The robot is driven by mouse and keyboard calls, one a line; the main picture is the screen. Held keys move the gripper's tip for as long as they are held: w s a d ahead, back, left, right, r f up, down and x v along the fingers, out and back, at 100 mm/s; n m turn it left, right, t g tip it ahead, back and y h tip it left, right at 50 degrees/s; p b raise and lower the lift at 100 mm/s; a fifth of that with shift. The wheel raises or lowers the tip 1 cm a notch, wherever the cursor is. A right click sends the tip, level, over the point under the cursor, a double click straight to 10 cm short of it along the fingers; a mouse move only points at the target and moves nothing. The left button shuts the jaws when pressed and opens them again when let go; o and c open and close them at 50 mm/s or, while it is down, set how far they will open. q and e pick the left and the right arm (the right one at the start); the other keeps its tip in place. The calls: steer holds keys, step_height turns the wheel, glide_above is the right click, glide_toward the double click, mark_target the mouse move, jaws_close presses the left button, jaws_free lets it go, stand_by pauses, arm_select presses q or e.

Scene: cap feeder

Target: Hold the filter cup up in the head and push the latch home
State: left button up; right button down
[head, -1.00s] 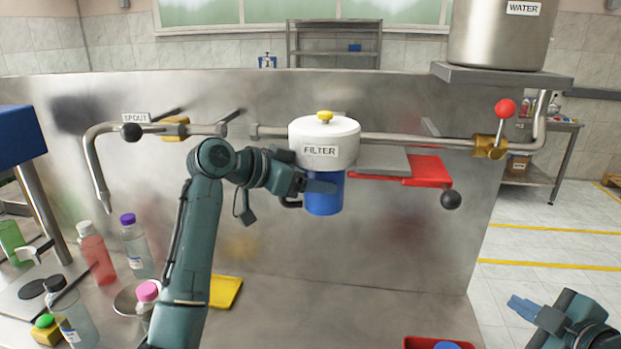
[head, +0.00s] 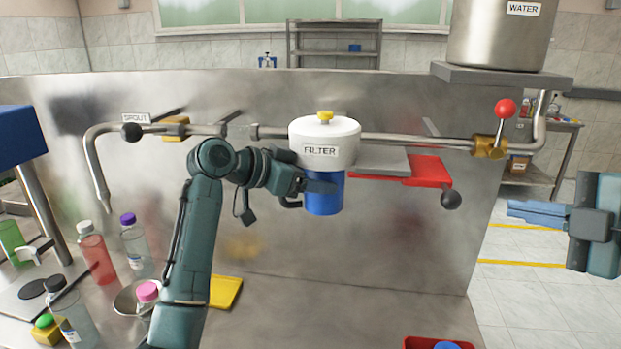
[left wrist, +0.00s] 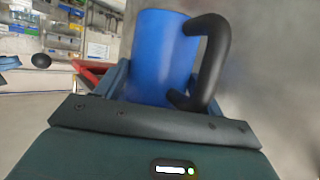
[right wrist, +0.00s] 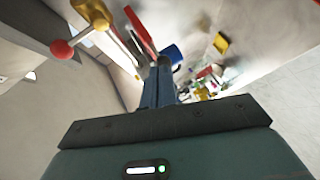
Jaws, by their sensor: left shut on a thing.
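The blue filter cup (head: 325,203) is upright directly under the white filter head (head: 324,133); whether it is fully seated cannot be told. My left gripper (head: 320,188) is shut on the cup. In the left wrist view the cup (left wrist: 158,60) is between the fingers, with its black handle (left wrist: 214,58) to the right. The red latch (head: 428,170) with a black ball knob (head: 451,199) sticks out to the right of the filter, apart from the cup. My right gripper (head: 538,213) is shut and empty, right of the knob; its fingers (right wrist: 157,85) lie together in the right wrist view.
A pipe (head: 415,140) with a red-knobbed valve (head: 490,146) runs above the latch to the water tank (head: 500,40). Several bottles (head: 95,252), a yellow pad (head: 225,292) and a red bin (head: 438,342) are on the counter. The space between knob and right gripper is clear.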

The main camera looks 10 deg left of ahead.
mark_target(446, 202)
steer(key=x, duration=0.6)
steer(key=shift+w+a, duration=0.15)
arm_select(q)
steer(key=shift+r, duration=0.3)
arm_select(e)
steer(key=shift+f, duration=0.1)
stand_by(2.0)
steer(key=shift+a, duration=0.1)
steer(key=shift+a, duration=2.7)
arm_select(q)
steer(key=o, duration=1.1)
arm_select(e)
steer(key=s, duration=0.9)
arm_select(q)
steer(key=shift+f, duration=0.1)
